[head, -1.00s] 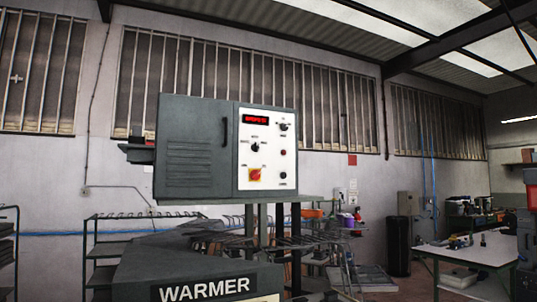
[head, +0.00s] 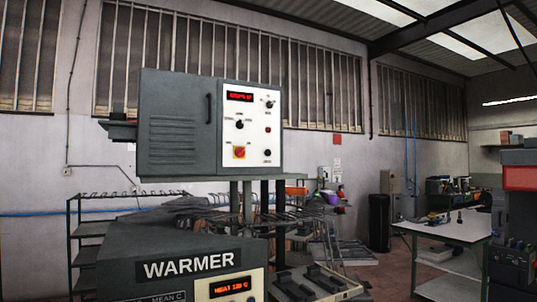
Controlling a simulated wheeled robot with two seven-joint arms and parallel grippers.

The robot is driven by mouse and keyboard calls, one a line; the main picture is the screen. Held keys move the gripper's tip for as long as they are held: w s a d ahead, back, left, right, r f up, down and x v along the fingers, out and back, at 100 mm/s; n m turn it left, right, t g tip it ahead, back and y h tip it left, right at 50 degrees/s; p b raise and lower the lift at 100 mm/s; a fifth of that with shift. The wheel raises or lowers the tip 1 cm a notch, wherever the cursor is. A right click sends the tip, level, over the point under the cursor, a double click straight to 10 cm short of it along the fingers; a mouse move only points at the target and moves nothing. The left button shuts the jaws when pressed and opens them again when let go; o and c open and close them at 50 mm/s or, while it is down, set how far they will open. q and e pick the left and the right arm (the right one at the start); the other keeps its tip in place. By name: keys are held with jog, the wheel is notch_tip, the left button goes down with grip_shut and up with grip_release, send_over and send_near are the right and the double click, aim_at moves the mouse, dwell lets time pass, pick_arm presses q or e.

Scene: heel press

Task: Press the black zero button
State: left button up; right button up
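The grey press cabinet (head: 178,110) stands ahead with a white control panel (head: 254,150). The panel has a red lit display (head: 240,97), a dark knob (head: 268,104) at top right and a selector knob (head: 239,124). A red-and-yellow switch (head: 239,152) is at lower left. A small red button (head: 267,130) sits above a round black button (head: 267,153) at lower right. The black button's label is too small to read, so I cannot tell if it is the zero button. Neither gripper is in view.
A grey unit marked WARMER (head: 193,264), with its own red display (head: 230,287), stands below the cabinet. Black pedals or blocks on a tray (head: 345,292) are beside it. A white-topped workbench (head: 448,227) and a dark machine (head: 515,240) stand at right. Floor shows between them.

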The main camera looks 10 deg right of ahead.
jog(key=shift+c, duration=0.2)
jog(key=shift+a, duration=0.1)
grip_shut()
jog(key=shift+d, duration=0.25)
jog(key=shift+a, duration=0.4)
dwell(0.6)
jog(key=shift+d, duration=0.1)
